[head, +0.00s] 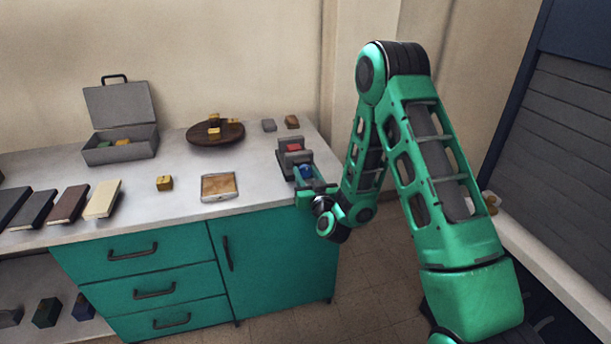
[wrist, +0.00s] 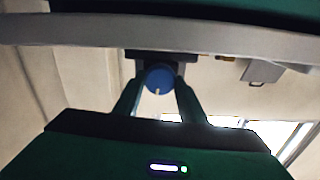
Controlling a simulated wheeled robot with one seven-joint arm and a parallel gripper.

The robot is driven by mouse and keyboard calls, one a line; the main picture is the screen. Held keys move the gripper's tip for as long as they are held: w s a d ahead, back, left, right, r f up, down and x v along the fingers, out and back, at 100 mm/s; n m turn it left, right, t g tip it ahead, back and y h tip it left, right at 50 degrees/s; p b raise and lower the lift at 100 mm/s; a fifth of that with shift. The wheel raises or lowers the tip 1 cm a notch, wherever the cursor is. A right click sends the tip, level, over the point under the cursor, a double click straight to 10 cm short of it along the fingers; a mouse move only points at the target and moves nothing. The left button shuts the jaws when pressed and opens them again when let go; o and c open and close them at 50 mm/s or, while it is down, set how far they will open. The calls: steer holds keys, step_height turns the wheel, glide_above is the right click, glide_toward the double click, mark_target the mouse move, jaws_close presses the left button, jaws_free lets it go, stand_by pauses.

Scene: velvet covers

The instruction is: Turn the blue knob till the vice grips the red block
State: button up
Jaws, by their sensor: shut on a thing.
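The vice (head: 286,158) is a dark grey block-shaped device near the right end of the counter. The red block (head: 294,148) sits in it between its grey jaws; whether the jaws touch it is too small to tell. The blue knob (head: 306,171) is on the vice's front side, facing my arm. My gripper (head: 313,184) reaches it from the front edge of the counter. In the wrist view my two fingers stand on either side of the round blue knob (wrist: 159,79), shut on it. A pale mark on the knob points down in that view.
The grey counter (head: 255,200) carries a framed tray (head: 219,187), a yellow block (head: 164,183), a round brown board (head: 216,134), an open grey case (head: 120,150) and several books. Teal drawers are below.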

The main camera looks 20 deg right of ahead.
steer(key=m, duration=0.7)
steer(key=shift+s+a+f, duration=0.1)
steer(key=shift+f, duration=0.1)
steer(key=m, duration=0.6)
steer(key=shift+f+m, duration=0.15)
steer(key=shift+m, duration=0.25)
steer(key=o, duration=0.9)
steer(key=shift+o, duration=0.8)
steer(key=shift+d, duration=0.2)
steer(key=s, duration=1)
steer(key=shift+s, duration=0.35)
